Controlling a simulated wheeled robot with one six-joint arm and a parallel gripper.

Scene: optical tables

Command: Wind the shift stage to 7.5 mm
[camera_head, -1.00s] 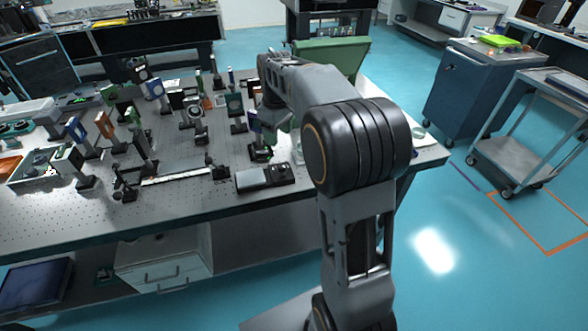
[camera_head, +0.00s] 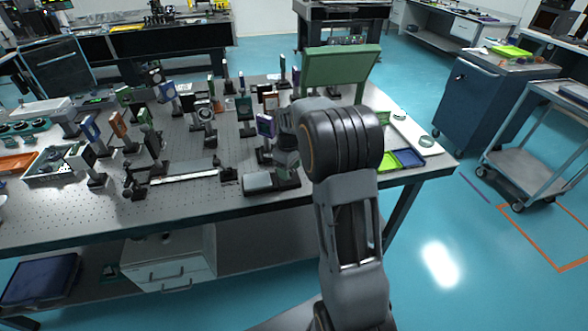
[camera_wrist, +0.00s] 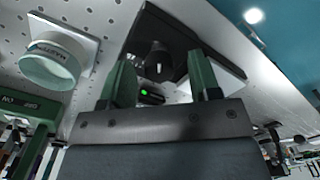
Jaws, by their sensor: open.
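A low unit with a grey top (camera_head: 258,181) and a dark right part (camera_head: 287,179) sits at the table's front edge in the head view; I cannot tell for certain that it is the shift stage. In the wrist view, a black plate with a dark round knob (camera_wrist: 158,62) lies between and beyond my fingers, beside a small green light (camera_wrist: 144,92). My gripper (camera_wrist: 161,72) is open, its two green fingers on either side of the knob, with no contact visible. In the head view my arm hides most of the gripper. No millimetre reading is legible.
Several optics mounts (camera_head: 205,112) crowd the table left and behind. A rail with a white scale (camera_head: 184,176) lies left of the unit. A green panel (camera_head: 340,66) stands behind my arm; a blue tray (camera_head: 408,158) lies right.

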